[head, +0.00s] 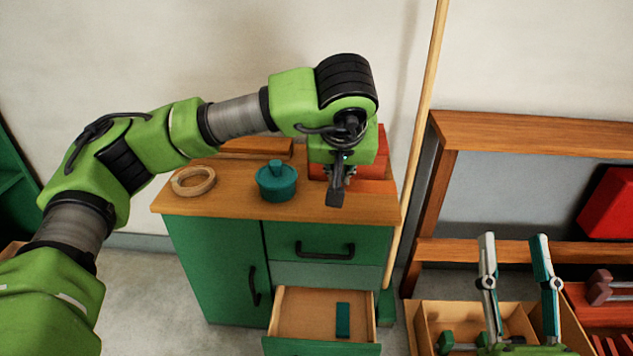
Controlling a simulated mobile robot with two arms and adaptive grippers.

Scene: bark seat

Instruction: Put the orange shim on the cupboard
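The green cupboard (210,265) with a wooden top stands in the middle of the head view. I cannot make out an orange shim anywhere. My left gripper (336,198) points down over the right part of the cupboard top, seen edge-on and dark. I cannot tell whether it is open or holds anything. My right gripper (517,243) is at the lower right, away from the cupboard. Its two fingers point up, wide apart, with nothing between them.
A wooden ring (193,181), a teal lidded pot (277,185) and a red-orange box (383,150), partly hidden by my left arm, are on the cupboard top. A lower drawer (300,315) is open with a teal block (343,320) inside. A wooden pole (420,120) stands right.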

